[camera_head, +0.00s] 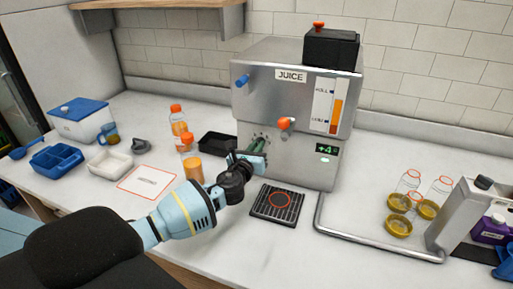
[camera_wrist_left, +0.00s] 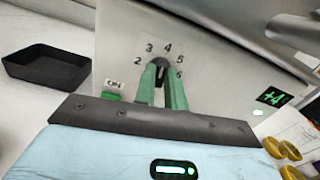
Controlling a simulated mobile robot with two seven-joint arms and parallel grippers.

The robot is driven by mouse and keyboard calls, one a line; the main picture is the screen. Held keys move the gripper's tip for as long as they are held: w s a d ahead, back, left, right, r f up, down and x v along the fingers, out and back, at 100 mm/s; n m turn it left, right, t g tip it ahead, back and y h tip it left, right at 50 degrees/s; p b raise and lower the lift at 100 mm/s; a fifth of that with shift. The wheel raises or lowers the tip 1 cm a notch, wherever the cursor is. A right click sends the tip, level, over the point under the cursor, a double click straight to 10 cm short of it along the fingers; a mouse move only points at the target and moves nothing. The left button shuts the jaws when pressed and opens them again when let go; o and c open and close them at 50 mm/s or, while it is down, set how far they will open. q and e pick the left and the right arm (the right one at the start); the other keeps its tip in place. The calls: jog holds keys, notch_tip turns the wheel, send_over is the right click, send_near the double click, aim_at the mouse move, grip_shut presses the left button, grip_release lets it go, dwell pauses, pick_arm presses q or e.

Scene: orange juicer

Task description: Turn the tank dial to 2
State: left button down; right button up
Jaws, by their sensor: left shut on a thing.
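The tank dial (camera_wrist_left: 160,68) is a small dark knob on the front of the steel juice machine (camera_head: 270,90). Numbers 2 to 6 are printed around it in the left wrist view. My left gripper (camera_head: 258,147) is shut on the dial, its green fingers on either side of it. The dial's pointer is mostly hidden between the fingers; its upper end looks directed up, near 3 and 4. A green display (camera_wrist_left: 270,97) reads "+4", and it also shows in the head view (camera_head: 326,149). My right gripper is not in view.
A green ON button (camera_wrist_left: 114,96) sits left of the dial. A black tray (camera_head: 217,144) and orange juice bottles (camera_head: 180,127) stand left of the machine. A drip grate (camera_head: 277,204) lies in front.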

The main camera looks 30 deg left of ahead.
pick_arm(q)
jog(key=shift+a+f+n, duration=0.1)
jog(key=shift+n, duration=4)
jog(key=shift+f+n, duration=0.1)
jog(key=shift+n, duration=4)
jog(key=c, duration=1.5)
grip_release()
jog(key=shift+o, duration=0.2)
jog(key=shift+s, duration=0.15)
jog(key=v, duration=0.7)
jog(key=shift+s, duration=0.3)
